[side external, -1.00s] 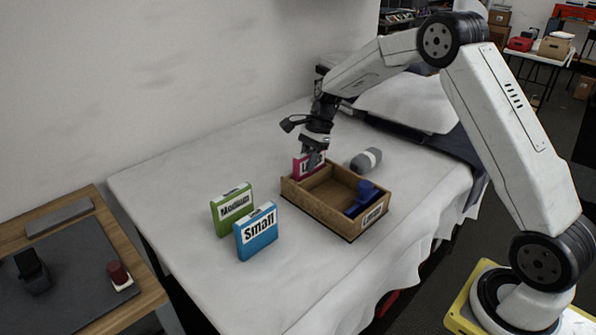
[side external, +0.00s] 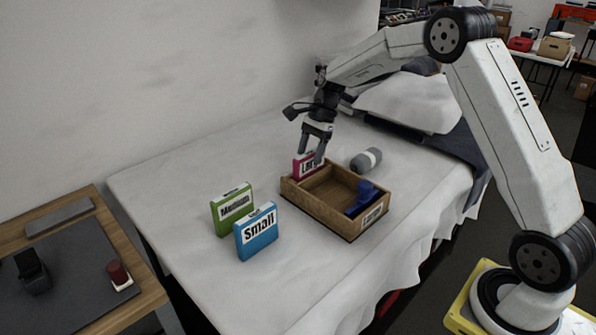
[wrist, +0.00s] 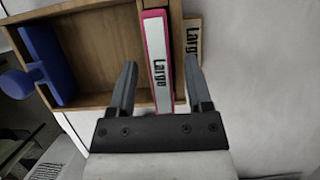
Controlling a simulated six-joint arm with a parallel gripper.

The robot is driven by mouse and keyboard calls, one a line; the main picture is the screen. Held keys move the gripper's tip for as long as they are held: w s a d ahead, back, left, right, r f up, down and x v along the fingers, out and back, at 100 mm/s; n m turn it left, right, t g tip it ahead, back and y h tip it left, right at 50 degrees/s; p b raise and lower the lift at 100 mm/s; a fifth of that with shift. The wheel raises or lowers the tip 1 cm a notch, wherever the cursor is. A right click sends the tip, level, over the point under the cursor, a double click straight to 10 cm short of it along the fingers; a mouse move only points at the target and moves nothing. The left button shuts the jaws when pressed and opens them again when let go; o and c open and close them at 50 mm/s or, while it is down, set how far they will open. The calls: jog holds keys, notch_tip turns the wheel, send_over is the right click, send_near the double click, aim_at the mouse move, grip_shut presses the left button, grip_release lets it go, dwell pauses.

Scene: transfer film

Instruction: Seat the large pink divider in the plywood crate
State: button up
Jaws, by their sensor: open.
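The plywood crate (side external: 328,213) sits on the white-covered bed. The large pink divider (side external: 303,164), with a white "Large" label, stands upright inside the crate at its far left end. In the wrist view the divider (wrist: 157,70) lies along the crate's end wall, and a "Large" label shows on the wall's outer side. My gripper (side external: 312,158) is just above the divider. In the wrist view its open fingers (wrist: 160,85) are on either side of the divider, apart from it. The divider's lower edge is hidden by the crate walls.
A blue piece (side external: 364,196) with a knob sits at the crate's other end. A green "Medium" divider (side external: 231,210) and a blue "Small" divider (side external: 256,232) stand on the bed at left. A grey roll (side external: 366,160) lies behind the crate.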

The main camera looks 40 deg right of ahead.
jog(key=v, duration=0.9)
jog(key=shift+d+r, duration=0.1)
jog(key=shift+r, duration=0.05)
jog(key=shift+s+a+f+n, duration=0.2)
jog(key=shift+s+a+n, duration=0.15)
jog(key=shift+a, duration=0.1)
jog(key=s+a+f+n+h, duration=0.1)
jog(key=s+a+f+n, duration=0.2)
jog(key=s+n, duration=0.3)
jog(key=s+a+f+n+h, duration=0.2)
jog(key=s+n, duration=0.4)
jog(key=s, duration=0.4)
jog(key=s+a+f+n+h, duration=0.2)
jog(key=s+a+f+n, duration=0.3)
jog(key=s, duration=0.3)
jog(key=shift+a+n, duration=0.25)
jog(key=shift+n, duration=0.3)
jog(key=shift+w+f+t, duration=0.1)
jog(key=shift+f+t, duration=0.05)
jog(key=shift+t, duration=0.25)
jog(key=shift+w+f+m+t+y, duration=0.1)
jog(key=shift+w+m+t+y, duration=0.2)
jog(key=shift+w+t, duration=0.5)
jog(key=shift+s, duration=0.1)
